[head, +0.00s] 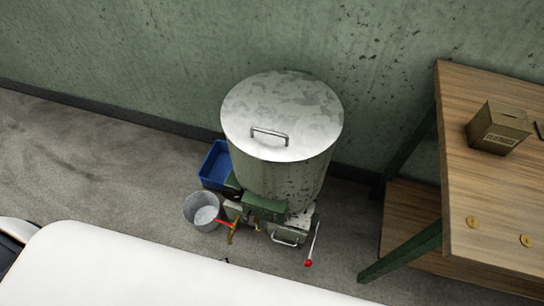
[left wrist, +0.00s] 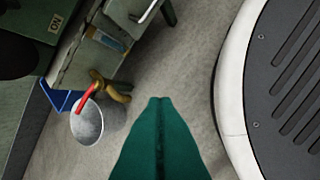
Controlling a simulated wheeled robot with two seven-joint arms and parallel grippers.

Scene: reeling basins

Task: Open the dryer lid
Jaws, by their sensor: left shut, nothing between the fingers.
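The dryer is a tall, worn, green-grey drum (head: 280,182) standing against the wall in the head view. Its round grey metal lid (head: 285,105) lies flat on top and is closed. A bar handle (head: 269,135) sits on the lid near its front edge. In the left wrist view my left gripper (left wrist: 160,100) shows as two dark green fingers pressed together, with nothing between them. It points at the floor beside the dryer's lower front, apart from the lid. The lid is not in the left wrist view. My right gripper is in neither view.
A metal bucket (head: 201,212) and a blue bin (head: 215,164) stand left of the dryer. A brass tap (head: 233,232) with a red lever and a red-tipped lever (head: 312,245) stick out at its base. A wooden table (head: 463,192) with a cardboard box (head: 499,128) stands right.

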